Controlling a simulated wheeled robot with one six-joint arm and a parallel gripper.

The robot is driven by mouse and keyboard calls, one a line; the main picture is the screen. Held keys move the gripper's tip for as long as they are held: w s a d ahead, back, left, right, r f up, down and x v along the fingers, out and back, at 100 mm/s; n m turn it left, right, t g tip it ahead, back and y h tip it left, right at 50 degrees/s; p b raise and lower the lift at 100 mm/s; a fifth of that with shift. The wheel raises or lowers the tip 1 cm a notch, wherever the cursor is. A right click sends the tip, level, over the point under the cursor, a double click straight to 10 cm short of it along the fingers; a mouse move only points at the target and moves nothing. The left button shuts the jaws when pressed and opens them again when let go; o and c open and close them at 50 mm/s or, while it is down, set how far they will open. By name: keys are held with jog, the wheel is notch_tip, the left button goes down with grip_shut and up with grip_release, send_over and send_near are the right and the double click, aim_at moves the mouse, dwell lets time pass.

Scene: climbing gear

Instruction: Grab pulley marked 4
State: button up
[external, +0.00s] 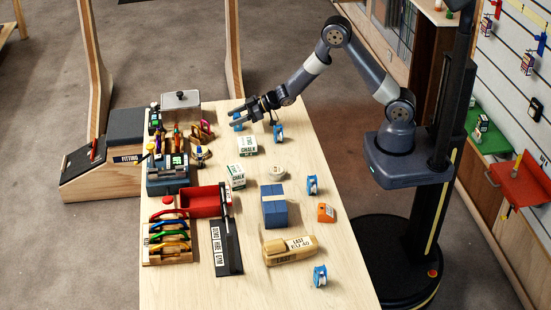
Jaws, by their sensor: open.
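Several small blue-and-white pulleys stand on the wooden table. One pulley (237,124) is at the far end, right by my fingertips. A second pulley (278,134) stands to the right of it, just below my wrist in the picture. A third pulley (312,186) is near the right edge, and a fourth pulley (320,276) is at the near right. Their numbers are too small to read, so I cannot tell which is marked 4. My gripper (236,114) is open over the far end, its fingers pointing left. I cannot tell whether it touches the pulley there.
White chalk boxes (247,145), a round tape roll (277,173), a blue block (273,206), an orange item (326,213) and a tan rope bag (289,249) stand on the table. A red tray (201,202) and a carabiner rack (167,240) line the left side.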

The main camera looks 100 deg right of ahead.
jog(key=shift+w+f, duration=0.25)
jog(key=shift+w, duration=0.3)
jog(key=shift+c, duration=0.2)
jog(key=c, duration=1.1)
